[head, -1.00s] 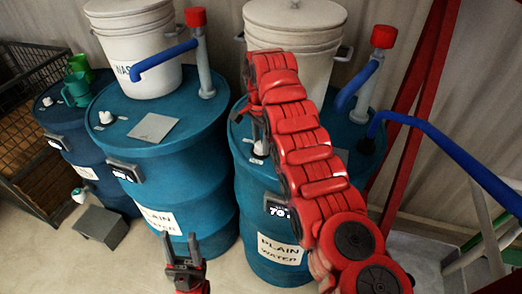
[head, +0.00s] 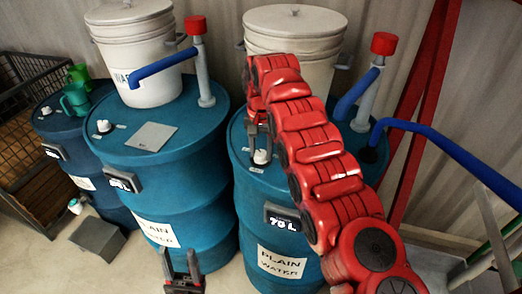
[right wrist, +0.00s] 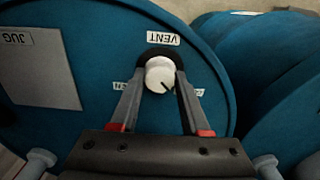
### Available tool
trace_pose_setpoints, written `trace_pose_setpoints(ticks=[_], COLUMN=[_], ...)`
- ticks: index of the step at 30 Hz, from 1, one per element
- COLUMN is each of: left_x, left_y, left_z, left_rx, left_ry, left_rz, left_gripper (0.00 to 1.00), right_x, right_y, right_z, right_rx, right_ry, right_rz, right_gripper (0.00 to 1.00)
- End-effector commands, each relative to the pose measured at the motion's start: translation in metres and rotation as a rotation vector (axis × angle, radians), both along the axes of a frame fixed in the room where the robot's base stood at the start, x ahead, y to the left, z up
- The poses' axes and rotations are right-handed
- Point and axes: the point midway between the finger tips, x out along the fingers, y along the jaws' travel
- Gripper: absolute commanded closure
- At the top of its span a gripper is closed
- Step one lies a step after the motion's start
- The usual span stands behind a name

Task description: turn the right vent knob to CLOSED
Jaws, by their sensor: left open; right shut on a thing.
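The right vent knob (head: 261,157) is a small white knob on the lid of the right blue drum (head: 240,190). In the right wrist view the white knob (right wrist: 158,72) sits between my fingertips, its dark mark pointing to the lower right. An upside-down VENT label (right wrist: 163,39) is above it. The labels on both sides are partly hidden by the fingers, and I cannot read them surely. My right gripper (head: 262,146) reaches down from above and is shut on the knob. My left gripper (head: 182,272) is open and empty, low in front of the drums.
A second white knob (head: 104,126) is on the middle drum (head: 165,195). White buckets (head: 150,65) and red-capped pipes with blue spouts (head: 155,68) stand on the drums. A blue hose (head: 440,150) runs off right.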

Motion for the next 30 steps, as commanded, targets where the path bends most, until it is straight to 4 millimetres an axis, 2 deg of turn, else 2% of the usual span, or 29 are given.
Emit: trace_pose_setpoints(ticks=[14,15,19,30], left_x=[-0.0001,-0.0001,0.0,-0.0001], left_y=[0.0,0.0,0.0,0.0], left_z=[0.0002,0.0002,0.0001,0.0026], left_rx=[0.0,0.0,0.0,0.0], left_ry=[0.0,0.0,0.0,0.0], left_rz=[0.0,0.0,0.0,0.0], left_gripper=[0.5,0.5,0.5,0.5], right_x=[0.0014,0.0014,0.0009,0.0005], right_y=[0.0001,0.0001,0.0,0.0002], right_z=[0.0014,0.0014,0.0009,0.0033], right_rx=[0.001,0.001,0.001,0.0], right_ry=[-0.006,-0.006,-0.004,-0.002], right_rz=[0.011,0.011,0.011,0.01], right_gripper=[1.0,0.47,0.23,0.23])
